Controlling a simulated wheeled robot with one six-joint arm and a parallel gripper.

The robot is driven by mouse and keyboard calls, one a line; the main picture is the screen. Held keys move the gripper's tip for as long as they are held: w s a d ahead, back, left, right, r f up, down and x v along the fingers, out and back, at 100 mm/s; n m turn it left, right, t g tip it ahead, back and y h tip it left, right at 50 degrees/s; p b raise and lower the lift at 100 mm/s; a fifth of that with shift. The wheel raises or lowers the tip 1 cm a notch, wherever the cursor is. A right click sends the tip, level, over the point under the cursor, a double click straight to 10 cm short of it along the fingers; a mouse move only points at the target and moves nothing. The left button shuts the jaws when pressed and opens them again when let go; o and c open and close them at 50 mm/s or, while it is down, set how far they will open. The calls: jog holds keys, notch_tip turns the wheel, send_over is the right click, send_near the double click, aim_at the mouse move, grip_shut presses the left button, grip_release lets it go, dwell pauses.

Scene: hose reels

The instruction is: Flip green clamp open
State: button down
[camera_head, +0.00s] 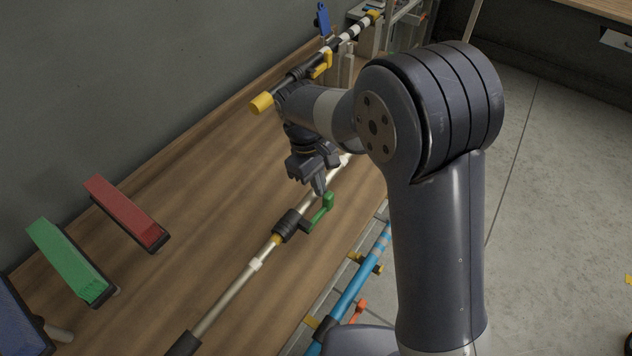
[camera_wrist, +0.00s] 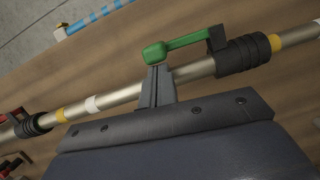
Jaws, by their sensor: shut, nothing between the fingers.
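The green clamp (camera_head: 321,213) is a small lever on a black collar (camera_head: 287,225) around a metal pole (camera_head: 228,298) on the wooden table. In the wrist view the green clamp (camera_wrist: 184,44) runs from the black collar (camera_wrist: 243,55) to a thick rounded end, roughly along the pole and a little off it. My gripper (camera_head: 319,190) is shut and empty, just above and behind the clamp in the head view. In the wrist view the gripper fingertips (camera_wrist: 157,72) are close to the lever's rounded end; I cannot tell whether they touch it.
A red block (camera_head: 127,212) and a green block (camera_head: 72,262) lie on the left of the table (camera_head: 190,200). A blue pole (camera_head: 352,292) with an orange lever (camera_head: 357,310) runs along the near edge. A black pole with a yellow end (camera_head: 261,103) lies behind my arm.

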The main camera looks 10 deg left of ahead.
jog(key=shift+d, duration=0.1)
jog(key=m, duration=0.1)
jog(key=d+m, duration=0.2)
jog(key=shift+s+d+g, duration=0.1)
jog(key=shift+s+g, duration=0.15)
jog(key=shift+g, duration=0.15)
jog(key=s+d+m+y, duration=0.3)
jog(key=s+d+m, duration=0.2)
jog(key=m, duration=0.7)
jog(key=shift+s+g+b, duration=0.4)
jog(key=shift+s, duration=0.2)
jog(key=shift+a, duration=0.2)
jog(key=shift+a, duration=0.65)
